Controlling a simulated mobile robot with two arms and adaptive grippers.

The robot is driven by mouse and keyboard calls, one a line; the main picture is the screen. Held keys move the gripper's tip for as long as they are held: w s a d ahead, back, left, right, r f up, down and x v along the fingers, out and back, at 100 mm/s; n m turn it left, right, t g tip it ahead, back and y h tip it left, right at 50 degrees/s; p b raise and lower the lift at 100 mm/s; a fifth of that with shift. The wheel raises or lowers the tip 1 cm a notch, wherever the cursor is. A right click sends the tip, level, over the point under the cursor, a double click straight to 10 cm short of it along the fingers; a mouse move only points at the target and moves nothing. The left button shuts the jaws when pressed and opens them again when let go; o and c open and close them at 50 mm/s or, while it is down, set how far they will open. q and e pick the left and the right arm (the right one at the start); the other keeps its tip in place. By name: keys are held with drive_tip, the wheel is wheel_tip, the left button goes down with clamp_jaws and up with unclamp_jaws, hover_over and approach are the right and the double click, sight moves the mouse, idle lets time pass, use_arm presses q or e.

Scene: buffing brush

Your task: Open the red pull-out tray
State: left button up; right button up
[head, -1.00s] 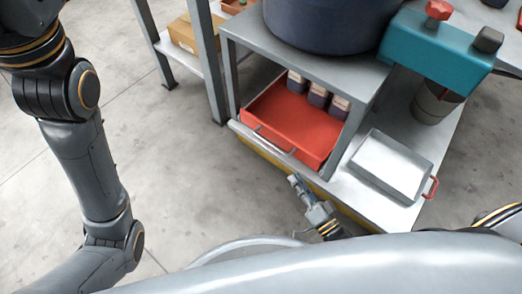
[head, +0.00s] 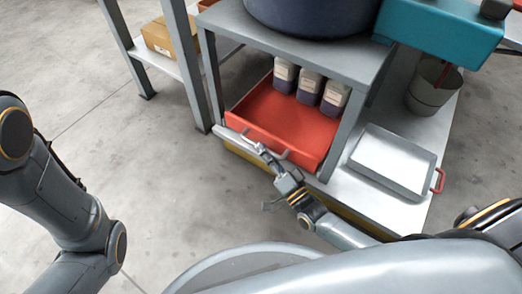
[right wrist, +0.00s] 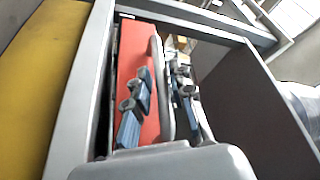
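The red pull-out tray (head: 290,116) sits in the lower bay of the grey cabinet, its front near the bay's front edge. Its grey bar handle (head: 284,154) runs along the front. Several dark bottles with pale caps (head: 309,86) stand at the back of the tray. My right gripper (head: 262,150) is at the handle. In the right wrist view, its two fingers (right wrist: 161,92) are apart, one on each side of the handle bar (right wrist: 158,62), beside the red front (right wrist: 131,62). Firm contact is not clear. My left gripper is out of view.
A silver lidded-looking pan (head: 395,160) with a red handle lies on the bench right of the bay. A grey bucket (head: 430,90) and a teal machine part (head: 440,28) are behind it. A cardboard box (head: 158,36) is on a shelf at left. The floor at left is clear.

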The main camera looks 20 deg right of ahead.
drive_tip(key=shift+x, duration=1)
clamp_jaws()
drive_tip(key=shift+s, duration=0.1)
